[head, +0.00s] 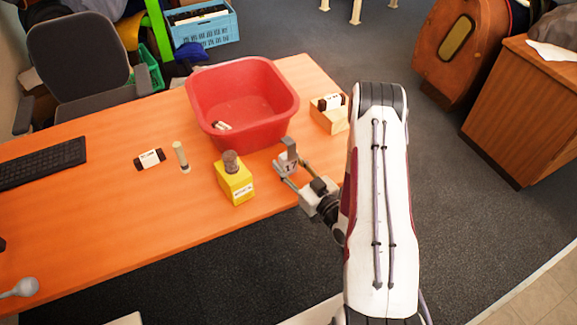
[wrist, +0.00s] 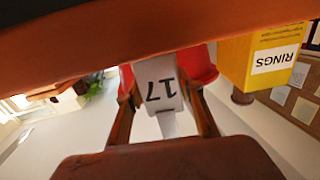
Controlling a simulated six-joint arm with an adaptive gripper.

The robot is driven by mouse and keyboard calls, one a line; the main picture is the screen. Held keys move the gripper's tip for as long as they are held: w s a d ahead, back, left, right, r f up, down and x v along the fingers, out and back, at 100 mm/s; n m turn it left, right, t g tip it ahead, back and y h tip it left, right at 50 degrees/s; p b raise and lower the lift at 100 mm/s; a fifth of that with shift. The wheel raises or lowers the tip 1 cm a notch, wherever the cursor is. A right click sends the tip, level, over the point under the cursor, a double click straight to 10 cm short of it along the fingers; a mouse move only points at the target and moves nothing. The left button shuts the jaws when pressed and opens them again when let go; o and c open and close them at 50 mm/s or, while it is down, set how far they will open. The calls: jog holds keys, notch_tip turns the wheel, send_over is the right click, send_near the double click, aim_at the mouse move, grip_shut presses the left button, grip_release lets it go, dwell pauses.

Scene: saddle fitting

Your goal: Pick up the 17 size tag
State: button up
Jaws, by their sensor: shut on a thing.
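The 17 size tag (head: 289,163) is a grey-white piece with a dark "17" on its face. My gripper (head: 287,170) is shut on it near the front edge of the orange table. In the wrist view the tag (wrist: 160,88) sits between the two fingers of my gripper (wrist: 163,100), with the number upside down. I cannot tell from these views how far the tag is from the table top.
A yellow box (head: 235,182) labelled RINGS, with a brown cylinder on top, stands left of my gripper. A red tub (head: 245,140) stands behind. A wooden block (head: 330,118) with a dark labelled piece is at right. A labelled dark piece (head: 149,159) and a pale peg (head: 181,156) are at left.

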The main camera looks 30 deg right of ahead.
aim_at(293, 147)
jog(key=shift+r, duration=4.2)
jog(key=shift+d, duration=0.1)
